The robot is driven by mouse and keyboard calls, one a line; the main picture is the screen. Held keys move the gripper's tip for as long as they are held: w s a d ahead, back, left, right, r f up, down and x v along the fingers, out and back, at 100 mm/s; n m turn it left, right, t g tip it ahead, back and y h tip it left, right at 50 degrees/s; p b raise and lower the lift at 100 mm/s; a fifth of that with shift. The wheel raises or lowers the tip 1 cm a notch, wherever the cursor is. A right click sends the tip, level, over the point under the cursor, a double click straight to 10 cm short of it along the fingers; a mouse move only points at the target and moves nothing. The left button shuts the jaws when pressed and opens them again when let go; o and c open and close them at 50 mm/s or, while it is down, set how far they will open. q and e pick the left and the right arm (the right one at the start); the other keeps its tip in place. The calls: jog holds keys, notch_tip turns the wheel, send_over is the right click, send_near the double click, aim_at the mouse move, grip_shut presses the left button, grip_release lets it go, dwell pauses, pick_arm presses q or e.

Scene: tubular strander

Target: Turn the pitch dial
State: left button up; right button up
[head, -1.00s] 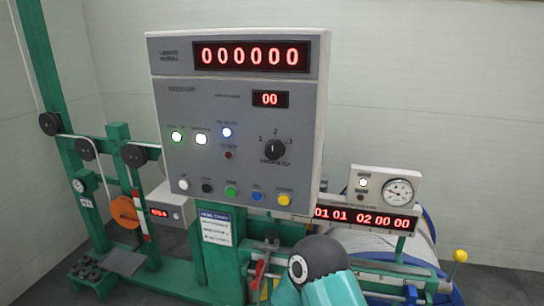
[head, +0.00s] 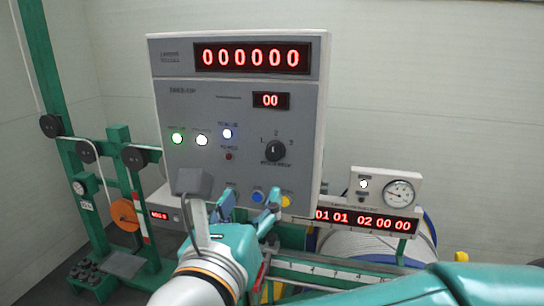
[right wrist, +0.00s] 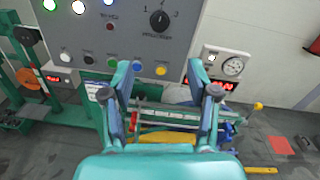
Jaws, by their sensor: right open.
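The pitch dial (head: 275,150) is a black round knob with a white pointer, on the grey control panel (head: 200,110), with the numbers 1, 2 and 3 around it. Its pointer is up, near the 2. The dial also shows in the right wrist view (right wrist: 159,21), above the fingers. My right gripper (head: 249,204) is open and empty, in front of the panel's lower edge, below the dial and apart from it. In the right wrist view my right gripper (right wrist: 165,85) has its two fingers spread apart. My left gripper is not in view.
A row of coloured buttons, including a blue one (head: 258,196), lies along the panel's bottom, partly hidden by my right gripper. A gauge box (head: 386,187) and a red digit display (head: 366,219) stand to the right. A green frame with pulleys (head: 133,157) stands at left.

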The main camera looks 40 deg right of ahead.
aim_at(273, 156)
jog(key=p+x, duration=0.4)
jog(key=x, duration=1)
jog(key=shift+w+d, duration=0.15)
jog(key=shift+w, duration=0.05)
jog(key=shift+w+d, duration=0.4)
jog(key=shift+w, duration=0.05)
jog(key=shift+c, duration=0.3)
grip_shut()
